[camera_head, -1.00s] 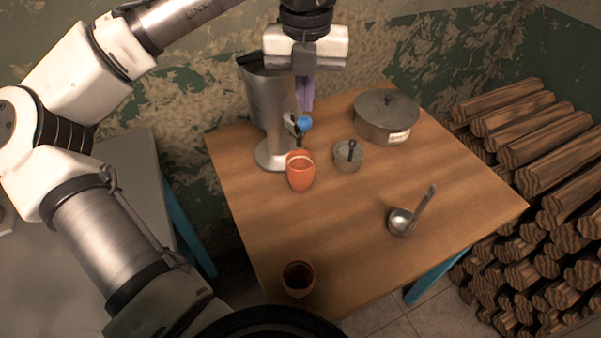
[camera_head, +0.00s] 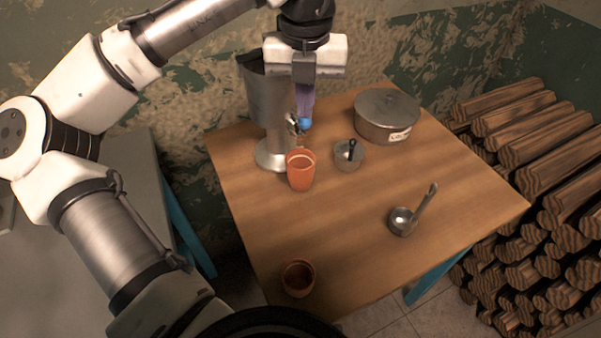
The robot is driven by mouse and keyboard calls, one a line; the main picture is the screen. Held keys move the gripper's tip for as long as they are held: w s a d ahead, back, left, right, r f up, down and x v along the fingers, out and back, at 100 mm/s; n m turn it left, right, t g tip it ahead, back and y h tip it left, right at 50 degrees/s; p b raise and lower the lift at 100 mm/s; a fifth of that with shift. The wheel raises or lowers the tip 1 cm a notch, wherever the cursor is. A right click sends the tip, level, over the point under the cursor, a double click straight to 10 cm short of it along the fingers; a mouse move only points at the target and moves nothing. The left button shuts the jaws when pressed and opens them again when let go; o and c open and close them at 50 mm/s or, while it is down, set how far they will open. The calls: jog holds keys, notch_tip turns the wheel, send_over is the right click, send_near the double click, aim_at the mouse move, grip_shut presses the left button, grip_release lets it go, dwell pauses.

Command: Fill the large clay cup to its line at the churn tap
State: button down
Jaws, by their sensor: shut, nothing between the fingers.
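The large clay cup (camera_head: 301,174) stands upright on the table below the churn's tap, with a pale line around it near the rim. I cannot tell how much is inside it. The metal churn (camera_head: 265,110) stands at the back left of the table. Its tap has a blue knob (camera_head: 305,124) and a spout above the cup. My gripper (camera_head: 304,114) points down with its fingers shut, empty, right at the blue knob; the fingertips seem to touch it or hang just behind it.
A lidded pot (camera_head: 387,115) with a label stands at the back right. A ladle (camera_head: 404,220) lies at the right, and a smaller clay cup (camera_head: 298,277) stands near the front edge. The table's middle (camera_head: 330,225) is clear.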

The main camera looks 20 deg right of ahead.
jog(key=shift+f, duration=0.8)
dwell(2.6)
dwell(2.6)
notch_tip(320, 180, up, 7)
jog(key=p, duration=0.7)
jog(key=shift+r, duration=0.1)
